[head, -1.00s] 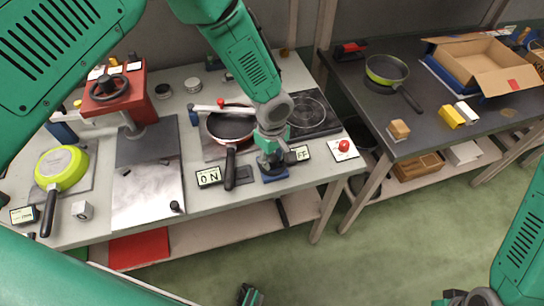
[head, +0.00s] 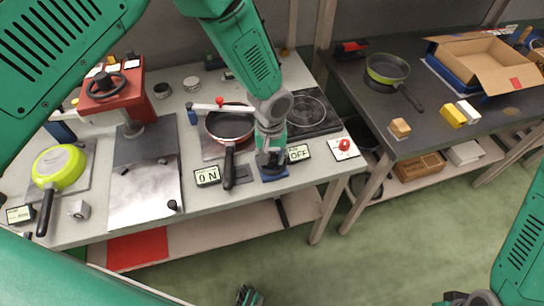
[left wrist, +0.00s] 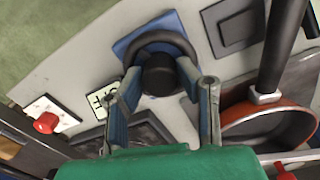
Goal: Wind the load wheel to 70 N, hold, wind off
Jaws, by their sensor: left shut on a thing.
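The load wheel (left wrist: 150,40) is a dark ring with a black hub or knob on a blue base (head: 262,178), at the front of the light bench. My left gripper (left wrist: 165,95) points down over it and is shut on the wheel, its two fingers on either side of the black knob (left wrist: 158,76). In the head view the gripper (head: 270,166) hides most of the wheel. A display (head: 207,176) left of it reads 0 N, and a sign (head: 298,153) to its right reads OFF.
A red-rimmed pan (head: 230,125) sits left of the wheel, its black handle pointing frontward, under a white bar (head: 205,106). A red button (head: 344,145) is to the right. The floor in front is clear.

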